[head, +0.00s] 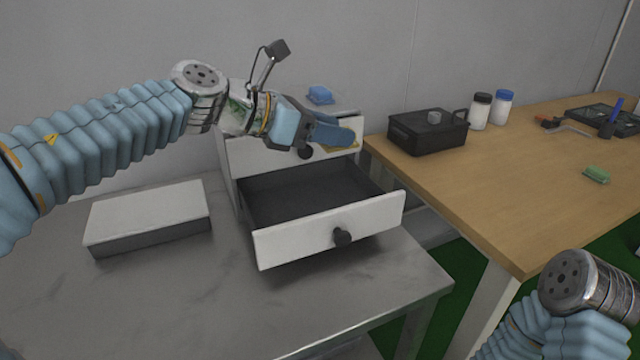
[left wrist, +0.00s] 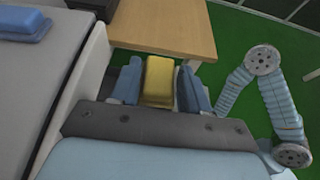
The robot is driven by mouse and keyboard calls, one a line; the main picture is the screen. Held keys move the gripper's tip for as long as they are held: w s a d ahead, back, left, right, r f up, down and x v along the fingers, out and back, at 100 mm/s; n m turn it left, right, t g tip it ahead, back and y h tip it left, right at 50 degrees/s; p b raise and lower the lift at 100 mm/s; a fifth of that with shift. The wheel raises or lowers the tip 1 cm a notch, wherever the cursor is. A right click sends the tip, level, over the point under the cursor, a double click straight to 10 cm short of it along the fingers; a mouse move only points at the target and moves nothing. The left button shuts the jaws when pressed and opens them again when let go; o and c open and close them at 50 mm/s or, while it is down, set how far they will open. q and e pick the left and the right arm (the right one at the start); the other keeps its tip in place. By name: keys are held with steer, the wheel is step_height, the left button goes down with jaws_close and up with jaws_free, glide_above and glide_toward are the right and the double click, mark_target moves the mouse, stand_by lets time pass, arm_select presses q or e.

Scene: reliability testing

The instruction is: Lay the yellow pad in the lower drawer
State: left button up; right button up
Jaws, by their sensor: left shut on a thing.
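The yellow pad (left wrist: 159,80) sits between the two blue fingers of my left gripper (left wrist: 160,88) in the left wrist view. In the head view my left gripper (head: 335,135) is shut on it, and only a small yellow edge of the pad (head: 344,147) shows below the fingers. The gripper is in front of the white cabinet's upper part, above the lower drawer. The lower drawer (head: 328,229) is pulled open, and its visible dark inside is empty. The upper drawer, with a dark knob (head: 305,152), appears closed and is partly hidden by my gripper. My right gripper is out of view.
A blue pad (head: 320,94) lies on the cabinet top. A white-topped grey box (head: 149,217) lies left on the grey table (head: 300,310). The wooden table (head: 530,170) at right holds a black box (head: 428,131), two jars, a green block (head: 597,174) and a tray.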

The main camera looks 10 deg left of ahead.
mark_target(318, 205)
arm_select(q)
steer(key=f+b, duration=0.1)
steer(key=f, duration=0.3)
steer(key=f+b, duration=0.1)
steer(key=f, duration=0.4)
steer(key=f+b, duration=0.2)
steer(key=f, duration=0.2)
steer(key=shift+w+f, duration=0.25)
steer(key=shift+f, duration=0.05)
steer(key=w+a, duration=0.2)
steer(key=w, duration=0.1)
steer(key=shift+w+a+f, duration=0.15)
steer(key=shift+w+f, duration=0.05)
steer(key=shift+f, duration=0.2)
steer(key=shift+s+f, duration=0.1)
steer(key=shift+f, duration=0.1)
steer(key=shift+f, duration=0.1)
steer(key=o, duration=1)
steer(key=shift+o, duration=0.2)
steer(key=shift+a+r, duration=0.1)
steer(key=shift+r, duration=0.1)
steer(key=v, duration=1.1)
steer(key=shift+s+a, duration=0.25)
steer(key=shift+s, duration=0.05)
